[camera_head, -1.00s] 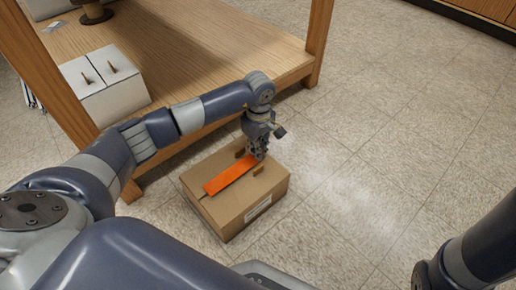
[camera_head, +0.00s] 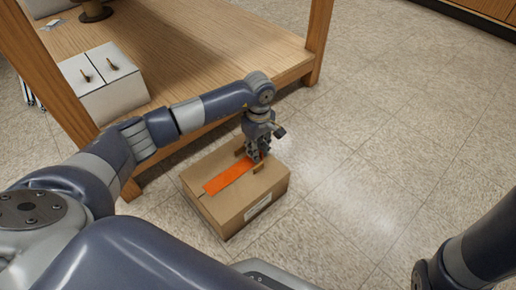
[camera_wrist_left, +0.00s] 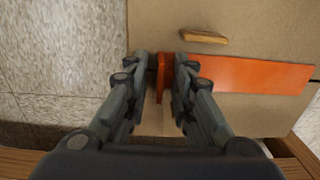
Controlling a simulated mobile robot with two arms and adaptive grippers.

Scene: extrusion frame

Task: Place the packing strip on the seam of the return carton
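The packing strip (camera_head: 230,175) is a flat orange band lying on top of the return carton (camera_head: 265,187), a brown closed box on the floor. In the left wrist view the strip (camera_wrist_left: 245,74) runs to the right, with an upright orange tab at its near end. My left gripper (camera_head: 258,158) is over the strip's far end. Its fingers (camera_wrist_left: 163,62) stand on either side of the tab, with a small gap at the left finger. The seam is mostly hidden under the strip. My right gripper is out of view; only part of that arm shows.
Small tan pieces (camera_wrist_left: 203,36) sit on the carton top beside the strip. The tiled floor (camera_head: 400,130) at right is clear.

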